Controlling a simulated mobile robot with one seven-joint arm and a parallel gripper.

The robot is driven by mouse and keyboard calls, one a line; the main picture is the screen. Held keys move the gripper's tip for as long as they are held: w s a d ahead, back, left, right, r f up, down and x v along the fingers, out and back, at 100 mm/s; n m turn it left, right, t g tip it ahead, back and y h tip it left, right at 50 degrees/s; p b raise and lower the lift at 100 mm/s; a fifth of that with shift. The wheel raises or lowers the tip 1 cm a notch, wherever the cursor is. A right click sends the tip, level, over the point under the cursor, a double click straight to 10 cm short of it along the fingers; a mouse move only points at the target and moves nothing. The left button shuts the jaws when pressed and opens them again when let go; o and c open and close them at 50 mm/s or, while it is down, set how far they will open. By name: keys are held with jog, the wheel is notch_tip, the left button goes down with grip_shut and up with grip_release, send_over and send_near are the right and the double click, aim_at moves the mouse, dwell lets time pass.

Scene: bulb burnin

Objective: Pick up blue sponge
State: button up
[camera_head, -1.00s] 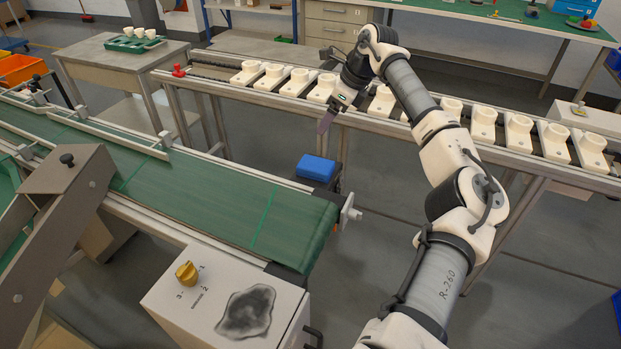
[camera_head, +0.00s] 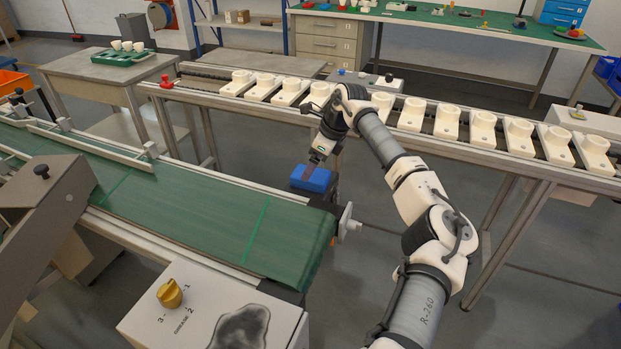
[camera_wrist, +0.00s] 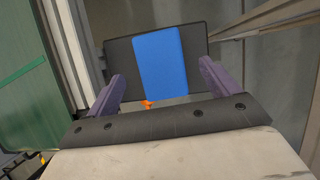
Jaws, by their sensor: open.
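The blue sponge (camera_head: 311,179) is a blue block on a dark support just past the end of the green conveyor. In the wrist view the sponge (camera_wrist: 160,66) lies on a dark flat surface (camera_wrist: 192,48), ahead of and between my two purple fingers. My gripper (camera_wrist: 160,84) is open and empty, with a finger on each side of the sponge. In the head view my gripper (camera_head: 313,168) points down at the sponge, and its fingers cover a small part of it. I cannot tell whether the fingers touch it.
The green conveyor (camera_head: 180,205) ends just left of the sponge. A rail bench (camera_head: 390,136) with several white sockets runs behind my arm. A white control box (camera_head: 190,310) with a yellow knob (camera_head: 169,293) stands in front. Open floor (camera_head: 385,255) lies right of the conveyor's end.

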aim_at(311, 178)
jog(key=shift+p+x, duration=0.3)
jog(key=shift+x, duration=2.3)
jog(key=shift+d+f, duration=0.15)
jog(key=shift+s, duration=0.1)
jog(key=shift+c, duration=0.2)
jog(key=c, duration=1)
